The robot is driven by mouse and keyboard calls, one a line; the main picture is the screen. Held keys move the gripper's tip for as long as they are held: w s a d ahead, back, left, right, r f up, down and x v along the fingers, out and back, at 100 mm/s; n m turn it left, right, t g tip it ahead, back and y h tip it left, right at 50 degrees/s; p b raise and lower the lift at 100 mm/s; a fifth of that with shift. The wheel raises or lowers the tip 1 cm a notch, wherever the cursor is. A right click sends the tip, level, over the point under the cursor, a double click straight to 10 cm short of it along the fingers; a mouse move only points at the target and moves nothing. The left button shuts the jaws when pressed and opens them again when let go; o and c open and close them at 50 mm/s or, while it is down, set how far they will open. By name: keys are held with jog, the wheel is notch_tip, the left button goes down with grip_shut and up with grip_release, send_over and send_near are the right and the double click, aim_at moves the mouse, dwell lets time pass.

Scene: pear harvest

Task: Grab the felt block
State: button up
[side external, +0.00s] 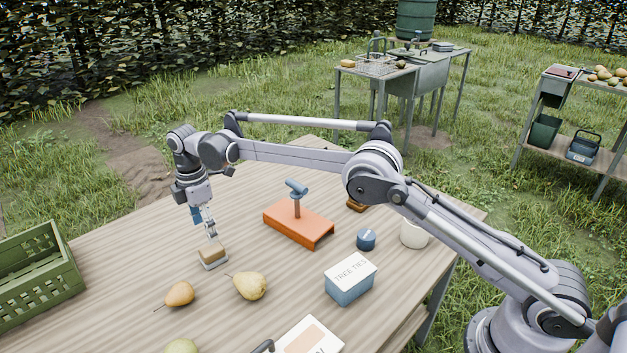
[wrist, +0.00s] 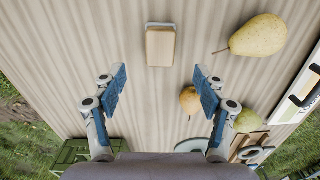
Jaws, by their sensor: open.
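The felt block (side external: 213,252) is a small tan block with a pale grey-white lower layer, lying on the wooden table. In the wrist view the felt block (wrist: 160,47) lies ahead of my fingertips, near the top centre, with a thin pale edge at its far end. My gripper (side external: 211,233) points down just above the block in the side view, close to it; whether they touch is hard to tell there. In the wrist view my gripper (wrist: 160,82) has its two blue-padded fingers spread wide, with only bare table between them.
Two pears (side external: 180,294) (side external: 251,286) lie near the block. An orange stand (side external: 298,224) with a blue handle, a tree-ties box (side external: 350,280), a blue tin (side external: 366,239) and a white cup (side external: 414,235) stand to the right. A green crate (side external: 38,275) is at left.

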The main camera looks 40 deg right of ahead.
aim_at(210, 248)
notch_tip(210, 248, down, 9)
jog(key=shift+r, duration=0.1)
jog(key=c, duration=1.2)
